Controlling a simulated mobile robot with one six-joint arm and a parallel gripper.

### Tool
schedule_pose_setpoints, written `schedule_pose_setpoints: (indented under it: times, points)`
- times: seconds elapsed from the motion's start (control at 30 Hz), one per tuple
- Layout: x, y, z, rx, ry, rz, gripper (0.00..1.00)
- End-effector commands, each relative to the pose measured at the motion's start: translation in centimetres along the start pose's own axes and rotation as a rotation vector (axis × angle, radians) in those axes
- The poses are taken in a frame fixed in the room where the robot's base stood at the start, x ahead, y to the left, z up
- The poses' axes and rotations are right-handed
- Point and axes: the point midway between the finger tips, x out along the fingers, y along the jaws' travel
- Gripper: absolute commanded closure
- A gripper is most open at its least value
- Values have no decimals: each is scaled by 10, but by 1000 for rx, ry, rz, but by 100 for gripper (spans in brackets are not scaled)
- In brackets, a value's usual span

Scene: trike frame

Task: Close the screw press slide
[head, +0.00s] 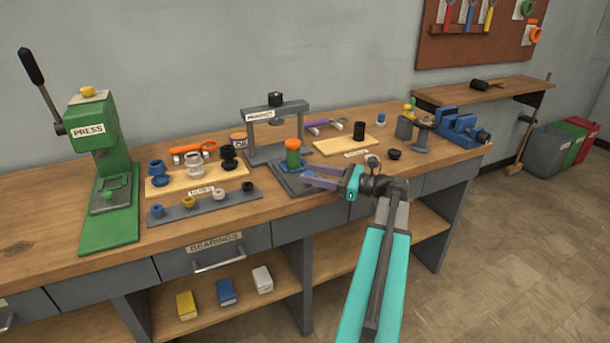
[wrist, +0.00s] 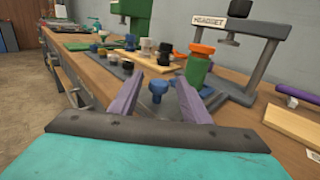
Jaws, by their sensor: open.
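The screw press, a grey frame (head: 275,130) labelled HEADSET, stands on the bench and also shows at the upper right of the wrist view (wrist: 240,48). Its dark slide plate (head: 285,184) sticks out toward the bench's front edge. A green cylinder with an orange top (head: 293,155) stands upright on a blue base at the slide. My gripper (head: 305,176) is open, its purple fingers low over the front of the slide. In the wrist view, a blue knob (wrist: 157,88) shows between the fingertips; I cannot tell whether they touch it. The gripper hides part of the slide.
A green press (head: 105,170) stands at the left. A wooden board of cups (head: 195,178) and a grey strip of bearings (head: 205,203) lie left of the slide. Another board (head: 343,146) with a black cylinder and a blue vise (head: 460,130) are to the right.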

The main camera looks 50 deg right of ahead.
Motion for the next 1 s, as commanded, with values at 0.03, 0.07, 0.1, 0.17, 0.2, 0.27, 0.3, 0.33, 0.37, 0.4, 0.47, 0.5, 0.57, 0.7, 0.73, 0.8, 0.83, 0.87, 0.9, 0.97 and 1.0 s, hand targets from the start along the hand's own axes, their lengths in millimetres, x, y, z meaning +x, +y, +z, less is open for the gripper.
schedule_pose_setpoints:
  times: [0.03, 0.07, 0.1, 0.17, 0.2, 0.27, 0.3, 0.33, 0.37, 0.4, 0.47, 0.5, 0.57, 0.7, 0.73, 0.8, 0.83, 0.87, 0.9, 0.97, 1.0]
  points:
    - [5, 0, 0, 0, 0, 1, 57]
    - [8, 0, 0, 0, 0, 0, 57]
    - [11, 0, 0, 0, 0, 0, 57]
    - [15, 0, 0, 0, 0, 0, 57]
    - [17, 0, 0, 0, 0, 0, 57]
    - [18, 0, 0, 0, 0, 0, 57]
    - [19, 0, 0, 0, 0, -1, 57]
    - [19, 0, 0, 0, 0, -1, 57]
    - [19, 0, 0, 0, 0, -1, 57]
    - [19, 0, 0, 0, 0, -1, 57]
    - [19, 0, 0, 0, 0, -2, 57]
    - [19, 0, 0, 0, 0, -2, 57]
    - [19, 0, 0, 0, 0, -2, 57]
    - [19, -1, 0, 0, 0, -2, 77]
    - [19, -1, 0, 0, 0, -2, 82]
    - [18, -1, 0, 0, 0, -3, 94]
    - [18, -1, 0, 0, 0, -3, 99]
    - [18, -1, 0, 0, 0, -3, 100]
    - [18, -1, 0, 0, 0, -3, 100]
    - [23, 16, 0, 0, 0, -4, 100]
    - [22, 8, 0, 0, 0, -2, 100]
